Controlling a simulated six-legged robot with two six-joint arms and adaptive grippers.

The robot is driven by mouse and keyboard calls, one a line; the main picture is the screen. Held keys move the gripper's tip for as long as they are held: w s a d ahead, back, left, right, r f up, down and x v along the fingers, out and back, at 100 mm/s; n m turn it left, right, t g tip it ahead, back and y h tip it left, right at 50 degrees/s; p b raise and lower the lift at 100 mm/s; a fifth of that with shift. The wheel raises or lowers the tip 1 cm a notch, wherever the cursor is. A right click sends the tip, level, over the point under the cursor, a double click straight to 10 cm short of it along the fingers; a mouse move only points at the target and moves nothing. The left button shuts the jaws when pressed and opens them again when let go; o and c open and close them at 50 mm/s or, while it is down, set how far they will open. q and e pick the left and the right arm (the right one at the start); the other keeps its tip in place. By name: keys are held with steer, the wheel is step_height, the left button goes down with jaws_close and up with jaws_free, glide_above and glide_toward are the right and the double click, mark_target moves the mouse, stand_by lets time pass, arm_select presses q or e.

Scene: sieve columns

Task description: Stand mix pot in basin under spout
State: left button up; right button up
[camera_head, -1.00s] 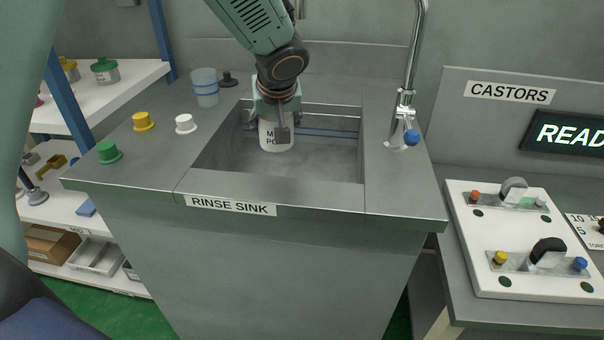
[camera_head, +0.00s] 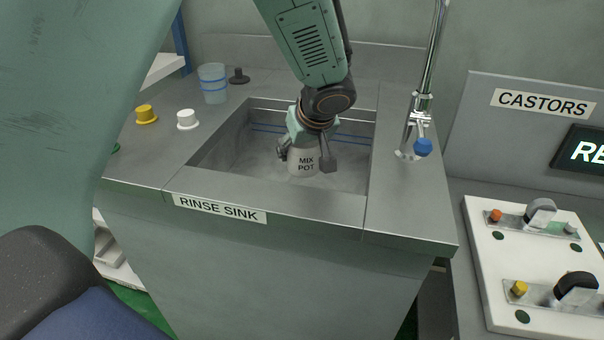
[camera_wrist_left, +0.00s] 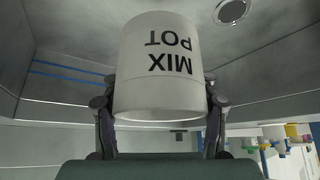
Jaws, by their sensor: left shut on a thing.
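The mix pot (camera_head: 303,169) is white with black "MIX POT" lettering and looks upright in the head view, inside the basin (camera_head: 225,155) of the rinse sink. It fills the middle of the left wrist view (camera_wrist_left: 160,85). My left gripper (camera_head: 306,158) is shut on it, one finger on each side. Whether the pot's bottom touches the basin floor I cannot tell. The tap column (camera_head: 430,75) with a blue knob (camera_head: 423,147) stands on the right rim; its spout end is out of view. My right gripper is not in view.
A clear cup with blue bands (camera_head: 213,84), a black stopper (camera_head: 239,76), a white cap (camera_head: 187,120) and a yellow cap (camera_head: 146,114) stand on the left counter. A drain (camera_wrist_left: 232,11) shows in the basin floor. A castor panel (camera_head: 530,260) is at right.

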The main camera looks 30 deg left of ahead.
mark_target(302, 181)
arm_select(q)
steer(key=shift+d+f, duration=0.15)
steer(key=shift+f, duration=0.3)
step_height(302, 181, down, 4)
steer(key=shift+s+r+b, duration=0.1)
steer(key=shift+r+b, duration=0.05)
steer(key=shift+b, duration=0.8)
steer(key=shift+f, duration=0.25)
steer(key=shift+r, duration=0.15)
steer(key=shift+f, duration=0.2)
steer(key=o, duration=1.3)
